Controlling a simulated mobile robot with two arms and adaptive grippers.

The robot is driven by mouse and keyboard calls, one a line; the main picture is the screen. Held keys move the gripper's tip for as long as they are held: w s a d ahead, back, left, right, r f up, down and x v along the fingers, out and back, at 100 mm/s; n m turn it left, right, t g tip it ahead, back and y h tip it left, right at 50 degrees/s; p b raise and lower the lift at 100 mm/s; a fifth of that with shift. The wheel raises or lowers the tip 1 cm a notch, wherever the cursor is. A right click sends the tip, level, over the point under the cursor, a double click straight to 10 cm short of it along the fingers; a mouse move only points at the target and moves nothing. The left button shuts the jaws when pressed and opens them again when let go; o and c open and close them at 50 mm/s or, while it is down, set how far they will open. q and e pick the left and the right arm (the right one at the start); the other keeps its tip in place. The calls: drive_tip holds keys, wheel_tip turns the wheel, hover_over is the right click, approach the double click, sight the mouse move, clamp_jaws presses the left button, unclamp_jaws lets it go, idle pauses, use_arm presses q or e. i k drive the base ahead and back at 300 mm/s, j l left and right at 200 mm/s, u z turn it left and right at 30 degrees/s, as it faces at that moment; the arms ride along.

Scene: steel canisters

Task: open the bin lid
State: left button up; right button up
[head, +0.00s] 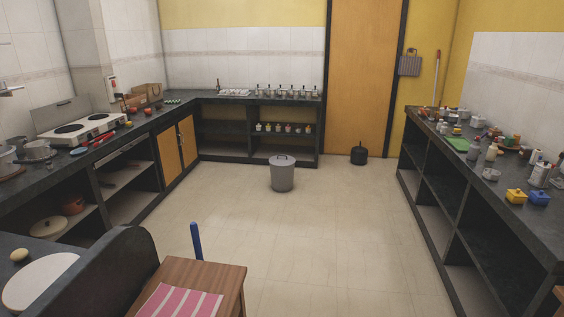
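A grey cylindrical bin (282,178) stands upright on the tiled floor, near the middle of the head view and in front of the back counter. Its grey lid (282,160) sits on top, with a small handle standing up from it. The lid looks closed. Neither of my grippers shows in the head view.
Open floor (310,235) lies between me and the bin. A wooden table (225,283) with a striped pink cloth (180,302) stands at the front left. Dark counters line the left, back and right (470,178). A small black pot (358,155) sits on the floor by the door.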

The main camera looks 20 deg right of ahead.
sight(277, 160)
drive_tip(key=i+l+z, duration=0.1)
drive_tip(key=l+z, duration=0.15)
drive_tip(key=l, duration=0.15)
drive_tip(key=i+l+z, duration=0.3)
drive_tip(key=i+l, duration=0.4)
drive_tip(key=i+l+z, duration=0.35)
drive_tip(key=i+l, duration=0.3)
drive_tip(key=i, duration=0.15)
drive_tip(key=i+l, duration=0.1)
drive_tip(key=i, duration=1.7)
drive_tip(key=i+u, duration=0.2)
drive_tip(key=i, duration=0.4)
drive_tip(key=i+l+u, duration=0.2)
drive_tip(key=i, duration=0.4)
drive_tip(key=i+l+u, duration=0.2)
drive_tip(key=i, duration=0.4)
drive_tip(key=j, duration=0.1)
